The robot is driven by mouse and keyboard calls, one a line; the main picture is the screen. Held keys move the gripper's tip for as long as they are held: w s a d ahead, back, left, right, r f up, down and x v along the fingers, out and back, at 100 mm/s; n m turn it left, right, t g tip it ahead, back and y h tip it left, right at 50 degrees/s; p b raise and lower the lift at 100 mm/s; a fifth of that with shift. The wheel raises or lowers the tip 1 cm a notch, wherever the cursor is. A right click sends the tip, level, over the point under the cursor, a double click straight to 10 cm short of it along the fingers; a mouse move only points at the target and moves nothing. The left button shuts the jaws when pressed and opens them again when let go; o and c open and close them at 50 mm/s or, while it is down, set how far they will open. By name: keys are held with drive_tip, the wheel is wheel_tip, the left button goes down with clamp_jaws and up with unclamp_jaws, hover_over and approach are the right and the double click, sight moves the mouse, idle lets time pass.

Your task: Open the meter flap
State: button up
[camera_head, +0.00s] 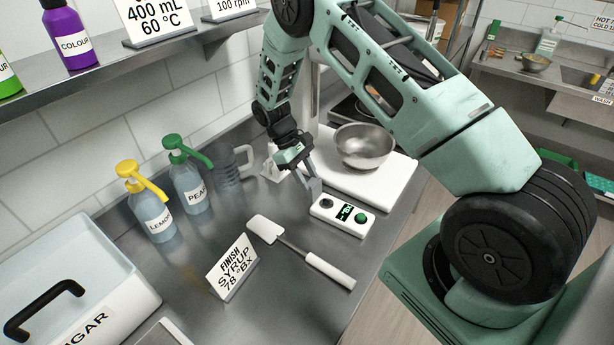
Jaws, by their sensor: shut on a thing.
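The meter (350,228) is a small white box on the steel counter in the middle of the view. It has a dark display, a green button at its right and a dark round spot at its left end. My gripper (314,190) reaches down to the far left end of the meter, with its fingers closed together. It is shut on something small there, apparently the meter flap. The fingers hide most of the flap, so its angle cannot be told.
A white board (385,188) with a metal bowl (364,147) stands right behind the meter. Lemon (152,213) and pear (189,187) pump bottles and a grey jug (230,168) stand left. A sugar bin (75,290) fills the lower left.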

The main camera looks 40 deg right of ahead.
idle(0.4)
drive_tip(key=o, duration=1)
drive_tip(key=b+v, duration=0.4)
drive_tip(key=v, duration=0.8)
